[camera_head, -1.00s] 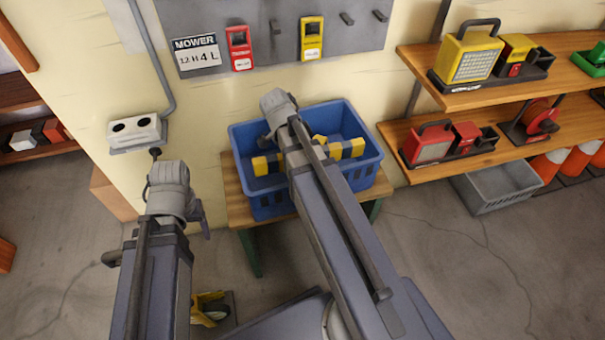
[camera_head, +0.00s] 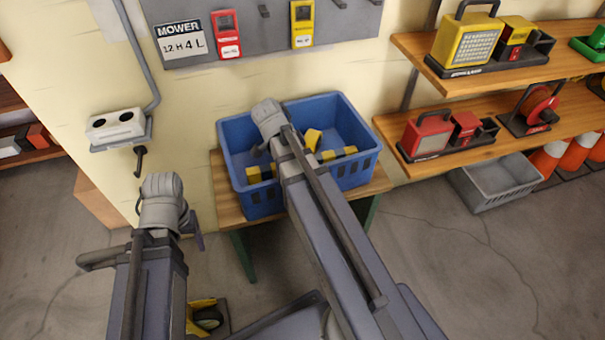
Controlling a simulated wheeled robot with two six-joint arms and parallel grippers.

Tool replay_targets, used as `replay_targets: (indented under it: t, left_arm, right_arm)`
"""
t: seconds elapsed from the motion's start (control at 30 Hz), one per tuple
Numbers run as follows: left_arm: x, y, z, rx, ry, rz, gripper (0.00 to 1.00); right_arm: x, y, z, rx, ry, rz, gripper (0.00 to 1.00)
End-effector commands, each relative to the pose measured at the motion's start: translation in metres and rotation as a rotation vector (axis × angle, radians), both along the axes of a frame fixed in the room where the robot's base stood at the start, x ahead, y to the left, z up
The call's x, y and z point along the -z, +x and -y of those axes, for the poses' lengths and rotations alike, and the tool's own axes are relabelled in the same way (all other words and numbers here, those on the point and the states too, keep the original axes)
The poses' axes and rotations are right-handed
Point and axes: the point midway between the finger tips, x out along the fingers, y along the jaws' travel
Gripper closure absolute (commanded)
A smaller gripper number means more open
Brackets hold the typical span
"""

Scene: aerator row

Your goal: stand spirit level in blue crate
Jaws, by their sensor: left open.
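The blue crate (camera_head: 358,172) stands on a small wooden table beside the wall. A yellow and dark banded bar (camera_head: 345,153) lies slanted inside it, with a yellow block beside the bar. I cannot tell for sure whether the bar or the block is the spirit level. My right arm reaches over the crate's front rim; its wrist is above the crate and hides the gripper and part of the bar. My left gripper (camera_head: 198,234), open, shows only as a small dark piece beside its wrist, left of the crate and apart from it.
The wooden table (camera_head: 227,205) extends left of the crate. A white socket box (camera_head: 118,127) and a hook are on the wall. Shelves (camera_head: 470,155) with lamps and tools are at right, above a grey crate (camera_head: 495,183). A yellow object (camera_head: 203,317) is at the lower left.

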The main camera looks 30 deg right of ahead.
Motion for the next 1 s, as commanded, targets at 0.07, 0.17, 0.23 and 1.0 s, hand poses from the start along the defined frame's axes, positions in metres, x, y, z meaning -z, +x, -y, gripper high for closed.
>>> replay_targets:
  t: [0.07,0.17,0.23,1.0]
  left_arm:
    - [0.005,0.0,0.0,0.0,0.0,0.0,0.31]
    - [0.017,0.0,0.0,0.0,0.0,0.0,0.31]
    - [0.026,0.0,0.0,0.0,0.001,0.0,0.31]
    - [0.039,0.0,-0.001,0.001,0.005,0.002,0.31]
  right_arm:
    - [0.005,0.0,0.0,0.0,-0.001,0.0,1.0]
    - [0.017,0.0,0.0,0.0,-0.001,0.0,1.0]
    - [0.026,0.0,0.0,0.0,-0.001,0.0,1.0]
    - [0.039,0.0,0.0,0.0,0.0,0.0,0.44]
